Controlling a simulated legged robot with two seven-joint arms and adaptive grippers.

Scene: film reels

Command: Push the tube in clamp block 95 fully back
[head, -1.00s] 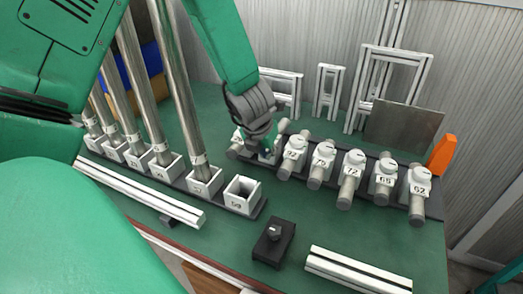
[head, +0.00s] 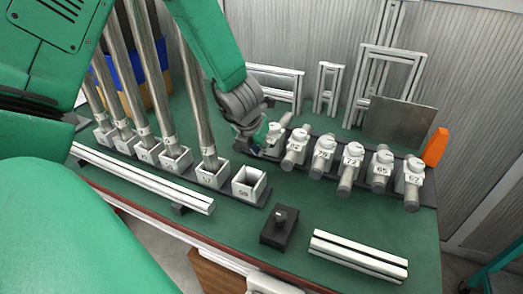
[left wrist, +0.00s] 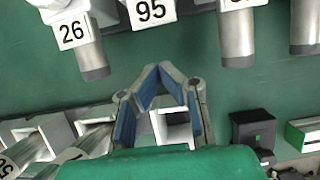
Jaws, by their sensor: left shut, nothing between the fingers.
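Clamp block 95 (left wrist: 151,12) shows only its lower part at the top edge of the left wrist view. No tube end sticks out from its near side there, while tubes stick out from the blocks on both sides. In the head view, the block (head: 274,132) is partly covered by my left gripper (head: 262,142). In the left wrist view, my left gripper (left wrist: 161,70) is shut and empty, its fingertips meeting below block 95 in the picture, apart from it. The right gripper does not show.
Block 26 (left wrist: 71,30) with its tube (left wrist: 93,62) is left of block 95. A row of clamp blocks with tubes (head: 352,155) runs right. Square holders with tall tubes (head: 212,175) stand left; an empty holder (head: 249,184) and black box (head: 279,229) are nearer.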

